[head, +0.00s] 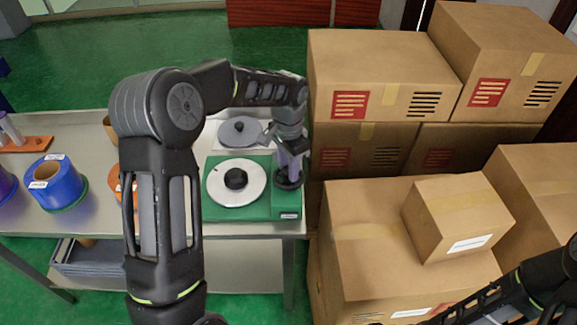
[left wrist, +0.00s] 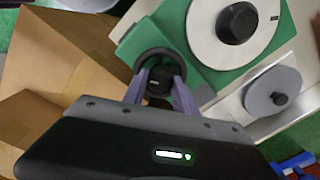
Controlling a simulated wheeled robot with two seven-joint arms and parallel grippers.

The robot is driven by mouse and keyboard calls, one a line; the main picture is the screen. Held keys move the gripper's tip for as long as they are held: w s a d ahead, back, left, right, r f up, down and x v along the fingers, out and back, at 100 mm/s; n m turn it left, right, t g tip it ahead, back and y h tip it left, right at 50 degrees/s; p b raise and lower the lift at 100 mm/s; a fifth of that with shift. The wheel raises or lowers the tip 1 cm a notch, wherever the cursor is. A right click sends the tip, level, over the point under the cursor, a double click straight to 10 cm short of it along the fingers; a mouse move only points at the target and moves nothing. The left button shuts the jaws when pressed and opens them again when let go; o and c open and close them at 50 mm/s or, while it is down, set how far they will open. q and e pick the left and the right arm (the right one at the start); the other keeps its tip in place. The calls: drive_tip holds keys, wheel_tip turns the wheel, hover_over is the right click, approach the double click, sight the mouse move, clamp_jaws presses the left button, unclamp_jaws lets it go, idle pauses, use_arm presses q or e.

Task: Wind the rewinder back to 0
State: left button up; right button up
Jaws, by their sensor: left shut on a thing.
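The rewinder is a green box (head: 257,207) at the right end of the metal table. On it is a white disc (head: 222,194) with a black centre knob (head: 235,179); in the left wrist view the disc (left wrist: 212,48) carries a short dark mark near its rim. A black handwheel (left wrist: 142,60) sits at the box's corner. My left gripper (head: 289,172) is over the handwheel. In the left wrist view its two purple-grey fingers (left wrist: 160,92) are shut on a black knob (left wrist: 158,84) at the wheel. A reading of 0 cannot be made out. My right gripper is out of view.
A grey disc (head: 240,132) on a white base stands behind the rewinder. Stacked cardboard boxes (head: 385,215) stand close on the right. Blue rolls (head: 58,186) and an orange rack (head: 30,144) are on the table's left. My right arm shows at the lower right.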

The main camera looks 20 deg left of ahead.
use_arm(q)
clamp_jaws()
drive_tip(key=shift+n, duration=0.3)
